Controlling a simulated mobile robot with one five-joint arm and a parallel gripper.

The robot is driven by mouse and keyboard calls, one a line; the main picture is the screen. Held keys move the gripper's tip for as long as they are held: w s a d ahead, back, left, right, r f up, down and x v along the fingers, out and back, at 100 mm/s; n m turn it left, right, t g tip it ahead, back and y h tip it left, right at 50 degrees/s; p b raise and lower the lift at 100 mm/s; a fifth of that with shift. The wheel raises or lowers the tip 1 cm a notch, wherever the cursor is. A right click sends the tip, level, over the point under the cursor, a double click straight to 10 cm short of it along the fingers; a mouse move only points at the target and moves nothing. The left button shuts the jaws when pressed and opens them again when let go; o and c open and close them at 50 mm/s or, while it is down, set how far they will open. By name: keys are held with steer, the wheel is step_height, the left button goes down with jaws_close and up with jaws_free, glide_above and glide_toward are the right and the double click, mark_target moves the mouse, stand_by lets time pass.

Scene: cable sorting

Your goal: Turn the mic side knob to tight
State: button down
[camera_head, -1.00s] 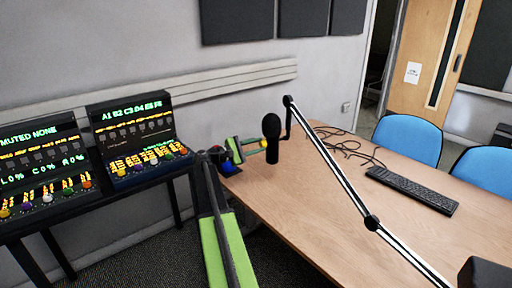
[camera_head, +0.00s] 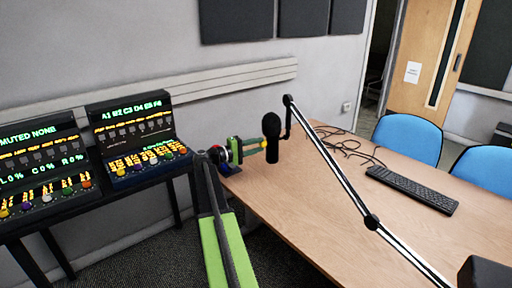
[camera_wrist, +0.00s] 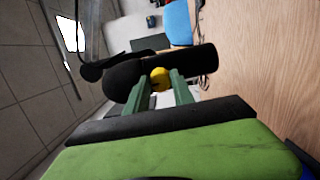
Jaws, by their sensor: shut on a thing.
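The black microphone (camera_head: 271,138) hangs upright from a boom arm over the near left part of the table. Its yellow side knob (camera_head: 264,143) faces my gripper. In the wrist view the knob (camera_wrist: 160,76) sits between the two green fingertips, against the dark microphone body (camera_wrist: 190,68). My gripper (camera_head: 262,144) reaches in from the left and is shut on the knob. Any mark on the knob is too small to read. The fingers hide part of its sides.
The black and white boom arm (camera_head: 335,168) crosses the wooden table (camera_head: 300,215). A keyboard (camera_head: 412,189) and loose cables (camera_head: 345,147) lie to the right. Two lit control panels (camera_head: 137,136) stand at left. Blue chairs (camera_head: 414,138) line the far side.

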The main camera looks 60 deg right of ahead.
steer(key=shift+w+r, duration=0.1)
steer(key=shift+w, duration=0.1)
stand_by(0.4)
steer(key=c, duration=1.1)
jaws_free()
steer(key=shift+s, duration=0.1)
steer(key=v, duration=1.7)
steer(key=shift+a, duration=0.25)
